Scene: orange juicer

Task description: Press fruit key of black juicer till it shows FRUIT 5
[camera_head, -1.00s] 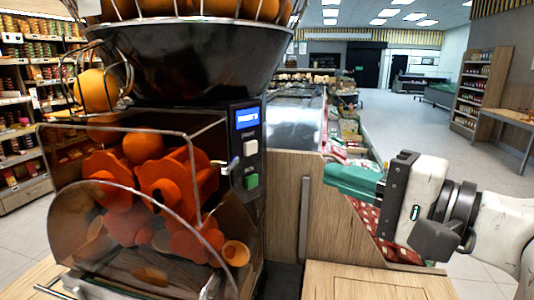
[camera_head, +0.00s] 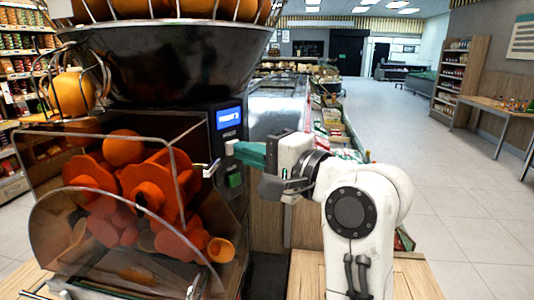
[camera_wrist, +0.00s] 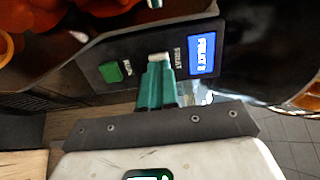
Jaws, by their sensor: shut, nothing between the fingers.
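The black juicer (camera_head: 170,65) fills the left of the head view. Its blue display (camera_head: 229,118) is lit; in the wrist view the display (camera_wrist: 202,54) shows FRUIT and a digit too blurred to read surely. The white fruit key (camera_wrist: 158,57) sits between the display and the green run key (camera_wrist: 111,71).
A clear guard (camera_head: 110,225) with orange squeezing drums (camera_head: 155,185) behind it lies left of the key panel. A metal tap-like lever (camera_head: 210,170) sticks out close to my fingertips. A produce counter (camera_head: 280,105) stands behind; open floor (camera_head: 440,180) lies right.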

